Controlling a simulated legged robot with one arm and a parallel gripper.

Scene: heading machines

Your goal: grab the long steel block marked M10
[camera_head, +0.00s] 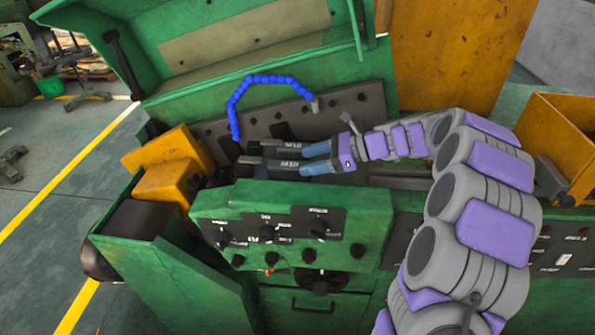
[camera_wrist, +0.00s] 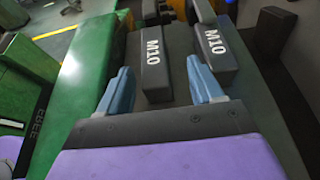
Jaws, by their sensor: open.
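The left block (camera_wrist: 154,65) lies ahead, between the lines of my fingers in the wrist view. The right block (camera_wrist: 212,55) is partly covered by my right finger. In the head view they are the near block (camera_head: 270,164) and the far block (camera_head: 270,146), with their marked ends toward my gripper. My gripper (camera_head: 310,158) is open, its two blue fingers pointing along the blocks; it also shows in the wrist view (camera_wrist: 160,72). Whether the fingers touch either block is unclear.
A green machine control panel (camera_head: 268,232) with knobs stands in front of the blocks. A blue jointed hose (camera_head: 262,80) arches behind them. Yellow blocks (camera_head: 172,165) stand at the left, and a yellow box (camera_head: 560,140) is at the right.

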